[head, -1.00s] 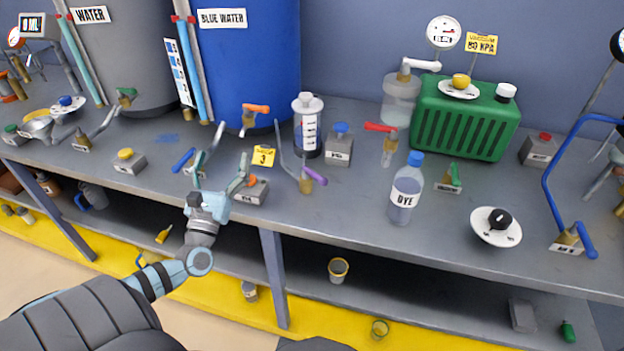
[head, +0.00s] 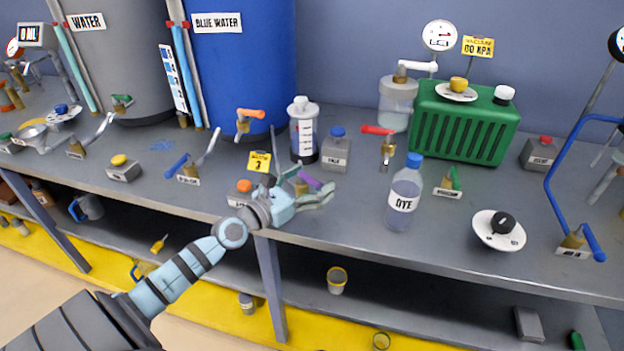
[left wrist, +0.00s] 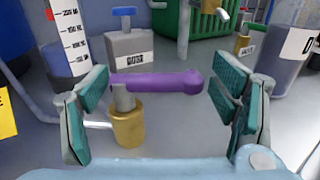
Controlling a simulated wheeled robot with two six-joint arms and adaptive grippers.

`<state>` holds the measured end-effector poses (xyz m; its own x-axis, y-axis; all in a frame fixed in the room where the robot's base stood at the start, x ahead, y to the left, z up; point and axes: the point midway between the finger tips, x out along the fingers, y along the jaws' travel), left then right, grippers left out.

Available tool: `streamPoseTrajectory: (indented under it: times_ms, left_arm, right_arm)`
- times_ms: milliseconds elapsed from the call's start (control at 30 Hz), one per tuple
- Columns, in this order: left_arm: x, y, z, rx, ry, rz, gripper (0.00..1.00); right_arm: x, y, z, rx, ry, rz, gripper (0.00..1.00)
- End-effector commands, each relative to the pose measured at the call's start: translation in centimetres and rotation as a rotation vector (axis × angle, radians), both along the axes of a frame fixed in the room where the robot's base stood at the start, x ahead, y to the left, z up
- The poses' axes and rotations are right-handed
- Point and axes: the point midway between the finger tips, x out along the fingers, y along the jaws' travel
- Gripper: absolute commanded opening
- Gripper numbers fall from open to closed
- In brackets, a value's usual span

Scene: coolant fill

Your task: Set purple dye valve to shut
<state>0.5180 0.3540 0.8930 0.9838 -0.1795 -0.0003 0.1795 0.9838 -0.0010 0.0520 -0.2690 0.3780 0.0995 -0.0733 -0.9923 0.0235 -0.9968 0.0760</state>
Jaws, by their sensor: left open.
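The purple dye valve has a purple lever handle (left wrist: 160,84) on a brass body (left wrist: 128,124) in the left wrist view. The lever lies crosswise, pointing right from the brass body. In the head view the purple handle (head: 321,190) shows just behind my left gripper (head: 322,194), which partly hides the valve. My left gripper (left wrist: 165,112) is open, with the lever between and beyond its fingers; I see no clear contact. The left finger is close to the brass body. My right gripper is in neither view.
A clear dye bottle (head: 405,195) with a blue cap stands right of the gripper. A graduated cylinder (head: 304,132) and a grey box with a blue knob (head: 336,152) stand behind. An orange-button box (head: 243,193) and yellow sign (head: 259,161) are left of the gripper.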

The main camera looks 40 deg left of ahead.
Motion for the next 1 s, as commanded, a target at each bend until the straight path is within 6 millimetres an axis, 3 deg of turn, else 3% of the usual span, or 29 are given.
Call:
streamPoseTrajectory:
  times_ms: [300, 600, 1000]
  left_arm:
    - [0.48, -0.12, -0.04, 0.000, 0.001, 0.000, 0.80]
    - [0.51, -0.23, -0.05, 0.000, 0.001, -0.003, 0.37]
    - [0.53, -0.32, -0.06, -0.003, 0.003, 0.000, 0.37]
  right_arm:
    - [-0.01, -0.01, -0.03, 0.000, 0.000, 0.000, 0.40]
    - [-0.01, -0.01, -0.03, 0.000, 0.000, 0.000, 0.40]
    - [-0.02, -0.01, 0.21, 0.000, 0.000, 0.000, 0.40]
